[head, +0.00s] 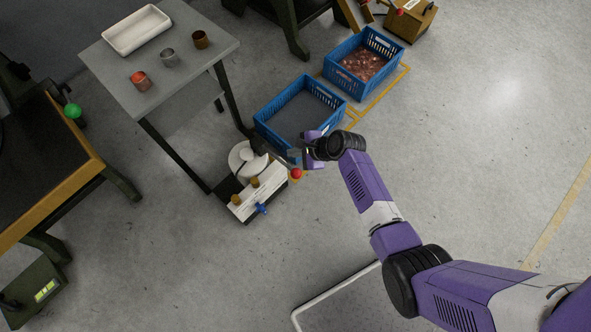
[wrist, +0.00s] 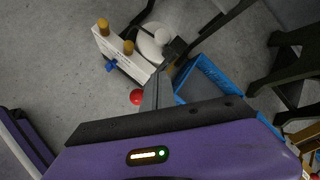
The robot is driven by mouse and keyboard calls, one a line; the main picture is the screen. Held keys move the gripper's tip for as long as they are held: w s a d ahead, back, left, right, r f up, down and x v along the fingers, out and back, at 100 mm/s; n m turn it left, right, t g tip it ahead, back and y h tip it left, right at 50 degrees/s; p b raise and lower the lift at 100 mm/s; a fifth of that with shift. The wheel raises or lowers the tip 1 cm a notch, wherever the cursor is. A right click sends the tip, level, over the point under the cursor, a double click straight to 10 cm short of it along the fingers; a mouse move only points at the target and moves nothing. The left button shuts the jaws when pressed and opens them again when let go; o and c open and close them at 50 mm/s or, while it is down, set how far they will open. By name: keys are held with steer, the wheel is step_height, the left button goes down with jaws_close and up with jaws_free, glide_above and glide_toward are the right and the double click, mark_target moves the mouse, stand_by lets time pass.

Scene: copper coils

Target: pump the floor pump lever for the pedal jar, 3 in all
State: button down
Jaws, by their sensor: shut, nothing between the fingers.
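The floor pump (head: 258,192) is a white block with two brass knobs and a blue tap on a dark base. It stands on the floor by the grey table's legs and also shows in the wrist view (wrist: 124,50). A round white jar (head: 241,160) sits behind it. A red ball (head: 296,173), seemingly the lever's knob, is at its right end and shows in the wrist view (wrist: 137,97). My gripper (head: 293,155) is shut and empty, close above the red ball; I cannot tell if they touch. The lever's shaft is mostly hidden.
An empty blue crate (head: 262,128) is just behind my gripper. A second blue crate (head: 333,75) holds copper-coloured pieces. A grey table (head: 190,95) with a white tray (head: 136,30) and several small cups stands at the upper left. Open floor lies in front of the pump.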

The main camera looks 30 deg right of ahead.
steer(key=shift+f, duration=0.15)
steer(key=b, duration=0.8)
glide_above(297, 171)
step_height(297, 171, down, 8)
steer(key=shift+w+a+r, duration=0.1)
steer(key=shift+w+r, duration=0.05)
steer(key=shift+r, duration=0.1)
steer(key=shift+f, duration=0.5)
steer(key=shift+f, duration=0.1)
stand_by(1.0)
steer(key=shift+f, duration=0.3)
